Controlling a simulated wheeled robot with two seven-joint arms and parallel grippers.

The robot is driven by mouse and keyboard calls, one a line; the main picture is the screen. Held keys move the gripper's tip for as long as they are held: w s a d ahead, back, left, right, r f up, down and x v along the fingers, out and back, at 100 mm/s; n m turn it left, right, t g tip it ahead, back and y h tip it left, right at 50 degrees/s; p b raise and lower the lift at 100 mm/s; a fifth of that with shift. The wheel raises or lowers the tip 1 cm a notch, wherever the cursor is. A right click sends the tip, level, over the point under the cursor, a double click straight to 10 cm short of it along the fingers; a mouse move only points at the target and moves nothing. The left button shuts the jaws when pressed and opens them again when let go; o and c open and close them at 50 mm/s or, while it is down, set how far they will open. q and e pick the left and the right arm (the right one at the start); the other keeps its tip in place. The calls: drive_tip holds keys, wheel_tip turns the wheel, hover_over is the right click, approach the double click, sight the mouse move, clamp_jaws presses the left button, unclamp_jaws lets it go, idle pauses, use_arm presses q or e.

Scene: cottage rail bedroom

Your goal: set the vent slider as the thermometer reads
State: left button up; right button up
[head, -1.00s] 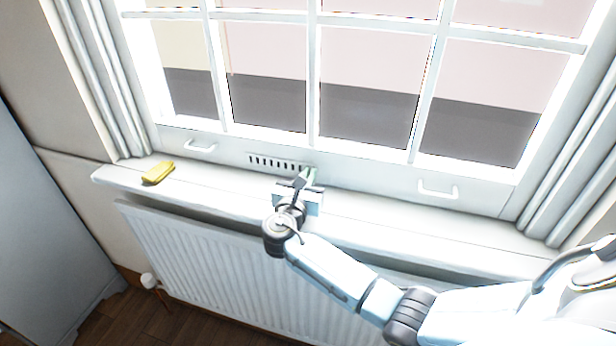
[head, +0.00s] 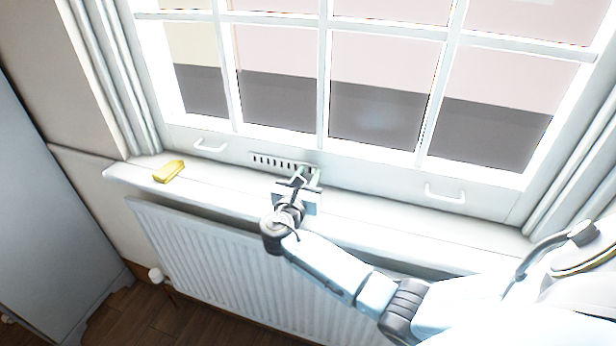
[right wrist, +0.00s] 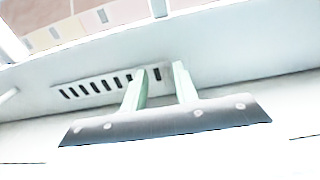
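A vent (head: 270,160) with a row of dark slots is set in the bottom rail of the white window. It also shows in the right wrist view (right wrist: 90,87). My right gripper (head: 307,171) is at the vent's right end. In the right wrist view its two pale green fingers (right wrist: 160,70) stand apart, with a dark slot visible between them and nothing clearly held. I cannot make out the slider's knob. No thermometer reading is legible. My left gripper is out of view.
A yellow block-like object (head: 168,171) lies on the left of the white sill (head: 400,225). A radiator (head: 200,255) is below the sill. Lift handles (head: 210,146) and (head: 445,195) stick out from the window rail. Curtains hang at both sides.

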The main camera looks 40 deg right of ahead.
drive_tip(key=shift+s, duration=0.1)
drive_tip(key=shift+s+a, duration=0.2)
drive_tip(key=shift+a, duration=0.05)
drive_tip(key=p+v, duration=0.1)
drive_tip(key=v, duration=1.1)
drive_tip(key=shift+s+a, duration=0.15)
drive_tip(key=shift+a, duration=0.15)
